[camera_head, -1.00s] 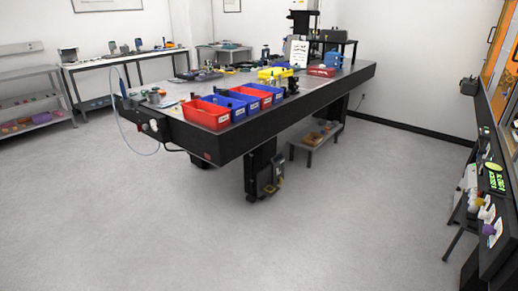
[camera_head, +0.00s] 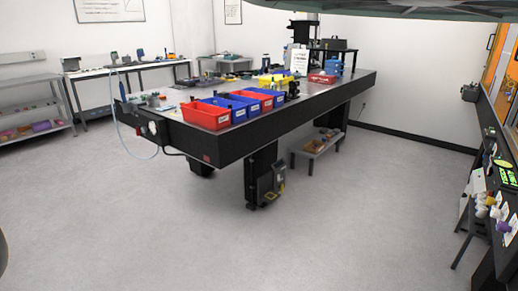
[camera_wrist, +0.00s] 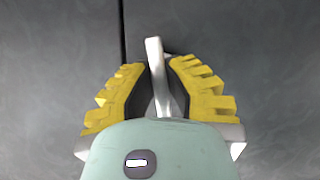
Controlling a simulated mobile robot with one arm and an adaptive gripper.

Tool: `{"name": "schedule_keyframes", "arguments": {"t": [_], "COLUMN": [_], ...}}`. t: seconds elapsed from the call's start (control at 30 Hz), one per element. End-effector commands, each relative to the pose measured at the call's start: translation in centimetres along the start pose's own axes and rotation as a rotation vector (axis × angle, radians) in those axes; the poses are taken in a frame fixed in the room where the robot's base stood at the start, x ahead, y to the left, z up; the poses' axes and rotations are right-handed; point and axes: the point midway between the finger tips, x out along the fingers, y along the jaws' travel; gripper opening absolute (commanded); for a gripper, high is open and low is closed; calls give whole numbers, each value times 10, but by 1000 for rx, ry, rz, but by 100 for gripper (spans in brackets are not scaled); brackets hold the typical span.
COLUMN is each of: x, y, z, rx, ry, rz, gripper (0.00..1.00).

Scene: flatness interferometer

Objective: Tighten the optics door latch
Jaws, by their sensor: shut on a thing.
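In the wrist view, my gripper (camera_wrist: 155,68) has two yellow ribbed fingers shut around a pale, narrow lever, which looks like the latch handle (camera_wrist: 153,52). The lever stands nearly upright in the picture, leaning slightly, and its top end sticks out past the fingertips. Behind it is a flat dark grey panel, which looks like the optics door (camera_wrist: 230,45). A dark vertical seam (camera_wrist: 122,30) runs down the panel just left of the lever. The lever's base is partly hidden by the fingers and the gripper body. The head view does not show my gripper or the latch.
In the head view, a long black table (camera_head: 235,150) carries red bins (camera_head: 205,115), blue bins (camera_head: 233,108) and instruments. A low bench (camera_head: 318,144) stands under it. A black rack (camera_head: 490,150) lines the right side. The grey floor (camera_head: 150,220) in front is open.

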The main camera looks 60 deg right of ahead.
Motion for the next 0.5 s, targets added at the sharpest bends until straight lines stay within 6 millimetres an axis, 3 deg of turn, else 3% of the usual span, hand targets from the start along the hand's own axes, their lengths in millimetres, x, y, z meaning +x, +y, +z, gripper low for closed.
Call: {"name": "schedule_keyframes", "arguments": {"t": [0.5], "x": [0], "y": [2], "z": [5], "rx": [126], "ry": [-12], "rz": [-47], "gripper": [0]}}
